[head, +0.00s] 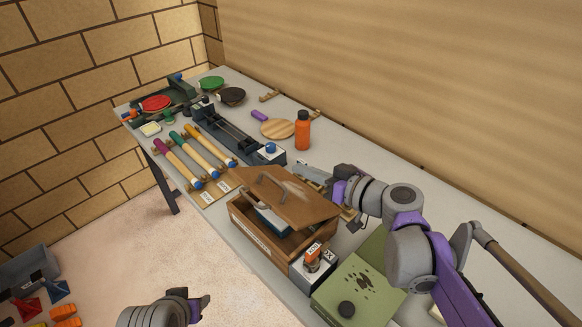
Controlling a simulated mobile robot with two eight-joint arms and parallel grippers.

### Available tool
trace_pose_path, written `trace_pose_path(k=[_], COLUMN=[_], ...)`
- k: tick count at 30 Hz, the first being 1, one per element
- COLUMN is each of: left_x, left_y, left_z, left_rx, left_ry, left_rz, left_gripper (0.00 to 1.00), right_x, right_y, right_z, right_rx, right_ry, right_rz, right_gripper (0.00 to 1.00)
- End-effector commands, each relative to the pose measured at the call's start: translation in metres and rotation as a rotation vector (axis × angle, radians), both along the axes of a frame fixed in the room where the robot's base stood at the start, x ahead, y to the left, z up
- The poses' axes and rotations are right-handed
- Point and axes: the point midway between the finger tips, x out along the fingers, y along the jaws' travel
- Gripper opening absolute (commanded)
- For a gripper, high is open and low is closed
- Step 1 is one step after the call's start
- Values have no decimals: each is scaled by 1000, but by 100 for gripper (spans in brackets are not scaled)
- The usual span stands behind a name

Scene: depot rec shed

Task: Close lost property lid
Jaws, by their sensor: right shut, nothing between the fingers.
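The wooden lost property box (262,247) stands near the front edge of the table, with a label on its front. Its brown lid (290,196) is partly raised and tilted, so the front of the inside shows. A pale and blue item (270,220) lies inside; the lid hides the rest. My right gripper (322,181) is shut and empty, just behind the lid's far right side; I cannot tell whether it touches the lid. My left gripper (204,303) is low at the bottom, away from the box and over the floor; its jaw opening cannot be made out.
A switch box with an orange part (313,261) and a green board (345,292) sit right of the lost property box. A grey bin (28,270) is on the floor.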

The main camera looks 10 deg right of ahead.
Motion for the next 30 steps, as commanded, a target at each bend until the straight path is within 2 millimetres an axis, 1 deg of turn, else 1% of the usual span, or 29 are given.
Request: trace_pose_path(k=[1,6,10,13,16,18,22,24,26,30], left_x=[-1,-1,-2,-6,-15,-23,-34,-37,-40,-43], left_y=[0,0,0,0,0,0,0,0,0,0], left_z=[-2,-2,-3,-11,-30,-49,-82,-97,-107,-124], left_rx=[0,0,0,0,0,0,0,0,0,0], left_ry=[2,2,3,11,28,42,63,70,74,80], left_rz=[0,0,0,0,0,0,0,0,0,0], left_gripper=[50,50,50,50,50,50,50,50,50,50], right_x=[-8,-27,-33,-29,-18,-6,12,16,17,13], right_y=[-9,-25,-30,-32,-33,-34,-33,-32,-32,-31], right_z=[0,6,8,8,8,10,22,31,39,53], right_rx=[0,1,0,-10,-37,-66,-133,-169,-199,-252], right_ry=[2,2,4,24,73,124,224,274,312,382], right_rz=[-5,-3,0,10,32,54,101,122,138,161], right_gripper=[0,0,0,0,0,0,0,0,0,0])
